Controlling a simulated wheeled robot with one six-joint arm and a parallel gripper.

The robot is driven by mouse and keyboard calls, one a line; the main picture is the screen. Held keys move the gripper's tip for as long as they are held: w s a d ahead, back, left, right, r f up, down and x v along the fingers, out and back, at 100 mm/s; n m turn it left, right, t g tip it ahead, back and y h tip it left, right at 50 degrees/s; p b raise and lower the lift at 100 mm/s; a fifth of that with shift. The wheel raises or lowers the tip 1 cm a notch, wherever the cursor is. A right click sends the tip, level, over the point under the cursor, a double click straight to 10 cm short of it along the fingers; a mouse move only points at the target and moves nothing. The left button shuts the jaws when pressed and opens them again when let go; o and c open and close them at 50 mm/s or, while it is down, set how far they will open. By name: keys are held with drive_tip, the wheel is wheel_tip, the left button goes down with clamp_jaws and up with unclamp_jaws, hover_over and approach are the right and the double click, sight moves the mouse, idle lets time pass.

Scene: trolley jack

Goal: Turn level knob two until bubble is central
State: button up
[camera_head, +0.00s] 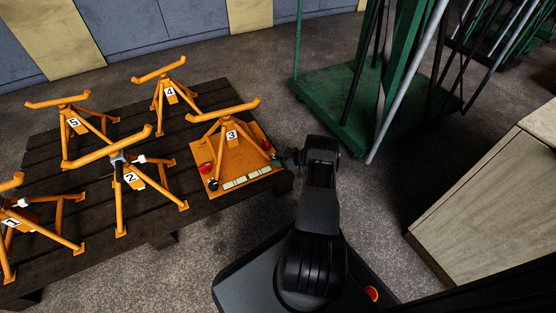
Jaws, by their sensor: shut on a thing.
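An orange board (250,157) lies on the dark slatted platform, under the stand marked 3 (231,134). A pale level strip (246,178) with several segments lies along its front edge; the bubble is too small to make out. A red knob (205,168) and a dark knob (213,185) sit at the board's left side. Another red knob (266,145) sits at the right. My gripper (279,158) is at the board's right corner, shut on a small knob there that it mostly hides. I cannot read any number on the knobs.
Orange stands marked 1 (13,222), 2 (131,177), 4 (170,92) and 5 (73,122) crowd the platform (105,225). A green trolley (345,105) with long poles stands behind my arm. A wooden cabinet (490,190) is at the right.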

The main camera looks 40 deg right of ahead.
idle(0.3)
drive_tip(key=o, duration=0.9)
drive_tip(key=shift+r, duration=0.1)
drive_tip(key=p+v, duration=0.4)
drive_tip(key=v, duration=0.9)
drive_tip(key=shift+s+d+r, duration=0.15)
drive_tip(key=shift+s+d, duration=0.05)
drive_tip(key=shift+s, duration=0.1)
